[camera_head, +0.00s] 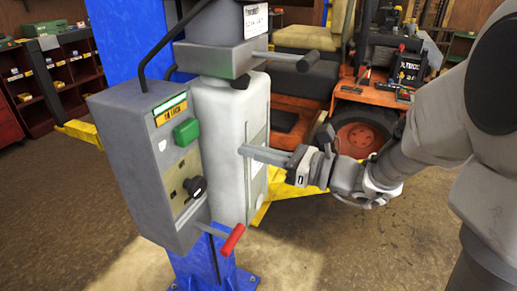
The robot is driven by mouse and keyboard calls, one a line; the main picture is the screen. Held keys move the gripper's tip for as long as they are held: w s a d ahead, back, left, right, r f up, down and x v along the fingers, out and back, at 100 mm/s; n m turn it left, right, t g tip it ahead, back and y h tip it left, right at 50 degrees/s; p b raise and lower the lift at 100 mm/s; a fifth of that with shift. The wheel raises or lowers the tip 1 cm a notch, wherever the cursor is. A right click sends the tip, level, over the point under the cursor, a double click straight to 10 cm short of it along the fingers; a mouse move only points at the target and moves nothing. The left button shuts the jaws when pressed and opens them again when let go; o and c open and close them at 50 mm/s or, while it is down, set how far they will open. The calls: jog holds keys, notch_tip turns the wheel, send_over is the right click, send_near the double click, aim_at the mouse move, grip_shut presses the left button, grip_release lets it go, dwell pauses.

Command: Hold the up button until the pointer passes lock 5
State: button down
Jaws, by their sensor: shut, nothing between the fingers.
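The grey control box (150,165) is on the blue lift post in the head view. A green button (186,132) stands out from its front, below a yellow-edged label, and I take it for the up button. My gripper (245,151) is shut and empty, its long grey fingers pointing left. The fingertips are right of the green button, in front of the white housing (222,140); I cannot tell whether they touch it. A narrow plate (257,180) on the housing's right side is partly hidden by my fingers. I cannot make out a pointer or lock numbers.
A black knob (194,187) is below the button, and a red-handled lever (233,239) sticks out lower down. A black-ended lever (307,61) projects above my gripper. Open floor (350,255) lies at the front right.

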aim_at(187, 132)
jog(key=p+x, duration=0.1)
jog(key=x, duration=0.9)
jog(key=shift+s+p, duration=0.1)
jog(key=shift+p, duration=0.2)
